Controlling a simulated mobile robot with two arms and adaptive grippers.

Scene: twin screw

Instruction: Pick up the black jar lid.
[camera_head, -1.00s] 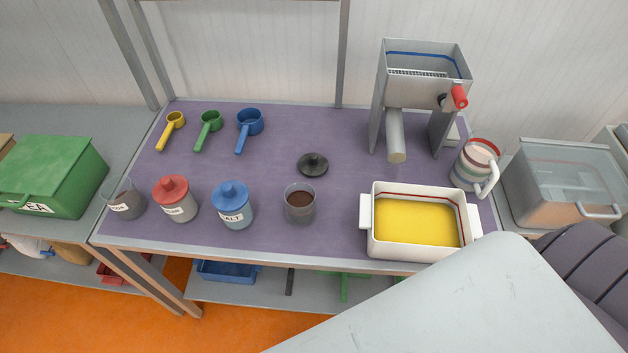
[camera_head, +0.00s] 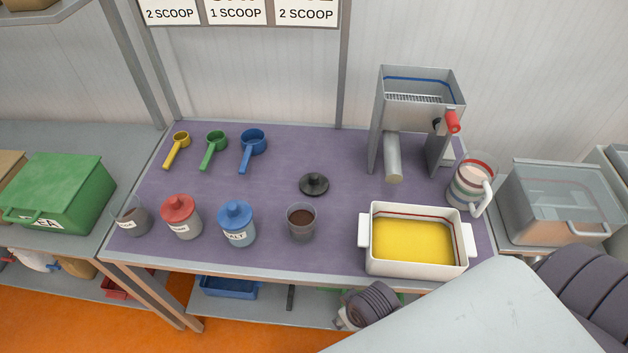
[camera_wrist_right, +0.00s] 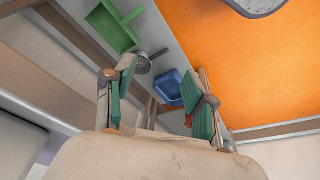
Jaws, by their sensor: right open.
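The black jar lid (camera_head: 314,184) lies flat on the purple table mat with its knob up, behind an open glass jar (camera_head: 301,224) of dark brown contents. My right gripper (camera_wrist_right: 162,104) shows in the right wrist view with its two green-padded fingers apart and nothing between them. It is away from the lid, which does not show in that view. In the head view part of my right arm is at the bottom, in front of the table, and the right fingers are not visible there. My left gripper is in neither view.
A white tray of yellow contents (camera_head: 367,264) stands right of the jar, with a grey metal machine (camera_head: 420,86) behind it. Blue-lidded (camera_head: 238,226) and red-lidded (camera_head: 182,220) jars stand left. Three scoops lie at the back left. Mat around the lid is clear.

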